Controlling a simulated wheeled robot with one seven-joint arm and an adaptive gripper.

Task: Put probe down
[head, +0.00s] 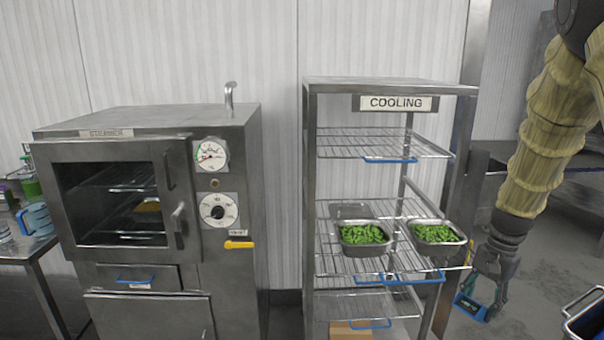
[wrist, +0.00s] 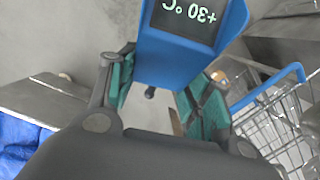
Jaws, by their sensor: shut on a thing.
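The probe (wrist: 191,60) is a blue handheld thermometer with a dark screen showing "+30 °C" in the wrist view. My gripper (wrist: 163,95) is shut on it, with teal finger pads on either side of its body. In the head view the blue probe (head: 468,305) hangs low in my gripper (head: 484,290), to the right of the cooling rack and above the floor.
The cooling rack (head: 463,170) stands left of my gripper, with two steel pans of green beans (head: 362,251) (head: 437,248) on a middle shelf. A steamer (head: 145,118) stands further left. Grey floor lies between.

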